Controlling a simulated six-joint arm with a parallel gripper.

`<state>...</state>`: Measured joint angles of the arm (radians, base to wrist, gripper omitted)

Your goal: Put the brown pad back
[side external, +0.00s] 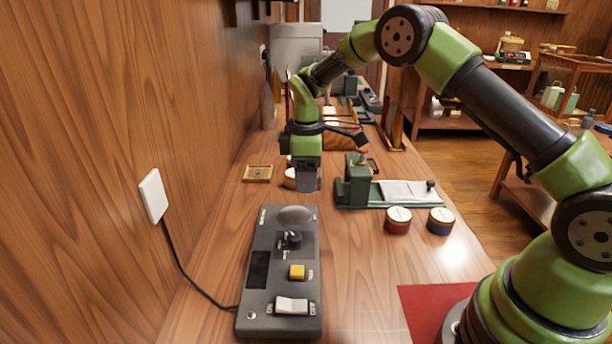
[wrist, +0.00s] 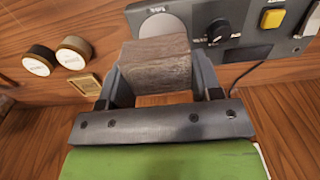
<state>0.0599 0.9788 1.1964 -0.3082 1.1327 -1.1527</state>
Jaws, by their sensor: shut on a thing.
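My gripper (side external: 308,178) hangs low over the wooden counter, beyond the grey control box. In the wrist view it is shut on a grey-brown wooden block (wrist: 155,62), held between its two fingers. A round pad tin with a brown rim and pale label (wrist: 73,53) stands on the counter, apart from my gripper. A dark-rimmed tin (wrist: 40,60) stands beside it. In the side view a pale-labelled tin (side external: 289,180) is partly hidden behind my gripper; I cannot tell its colour there. A red tin (side external: 398,221) and a blue tin (side external: 440,221) stand on the right.
The grey control box (side external: 253,303) with a knob and yellow button lies in front, its cord running to the wall plate (side external: 153,196). A green press (side external: 353,187) stands right of my gripper. A small brass-coloured tray (side external: 257,173) lies left. Bare counter lies between box and press.

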